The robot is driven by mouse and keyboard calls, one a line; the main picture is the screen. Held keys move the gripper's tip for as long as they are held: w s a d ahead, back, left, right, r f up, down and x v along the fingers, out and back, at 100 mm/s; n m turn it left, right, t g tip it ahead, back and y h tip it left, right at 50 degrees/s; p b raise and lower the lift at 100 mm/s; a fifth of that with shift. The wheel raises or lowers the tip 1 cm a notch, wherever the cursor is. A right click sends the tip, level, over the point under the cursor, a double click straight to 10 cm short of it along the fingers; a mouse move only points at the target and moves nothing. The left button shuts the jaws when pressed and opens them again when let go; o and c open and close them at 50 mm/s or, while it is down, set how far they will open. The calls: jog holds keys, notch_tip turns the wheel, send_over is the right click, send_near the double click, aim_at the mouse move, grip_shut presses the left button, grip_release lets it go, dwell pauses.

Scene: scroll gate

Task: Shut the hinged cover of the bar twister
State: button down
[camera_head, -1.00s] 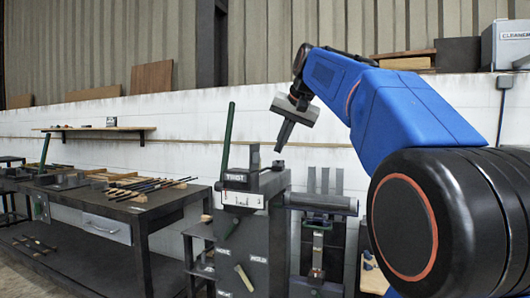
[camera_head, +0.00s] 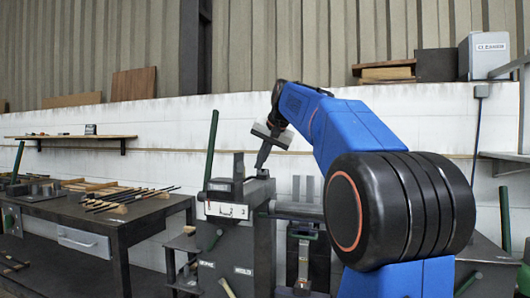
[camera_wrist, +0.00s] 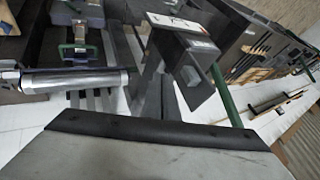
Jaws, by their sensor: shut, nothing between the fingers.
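The bar twister (camera_head: 237,245) is a dark grey machine with a dark label and a white plate on its front, in the middle of the head view. A dark upright plate (camera_head: 238,168) stands on its top and looks like the raised cover. My gripper (camera_head: 261,170) is shut and empty. It points down just right of the upright plate, at the machine's top; I cannot tell whether it touches. In the wrist view my shut fingers (camera_wrist: 158,60) reach toward the machine, beside a dark square-edged plate (camera_wrist: 190,75). The hinge is not clearly visible.
A workbench (camera_head: 85,213) with several bars stands at the left. A tall green lever (camera_head: 211,150) rises left of the upright plate. Another machine with a grey roller (camera_wrist: 75,80) stands close by, right of the twister in the head view. A white wall (camera_head: 160,150) runs behind.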

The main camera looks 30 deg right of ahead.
aim_at(242, 166)
jog(key=shift+w+a+r, duration=0.1)
jog(key=shift+w+a, duration=1.15)
jog(key=shift+w, duration=0.3)
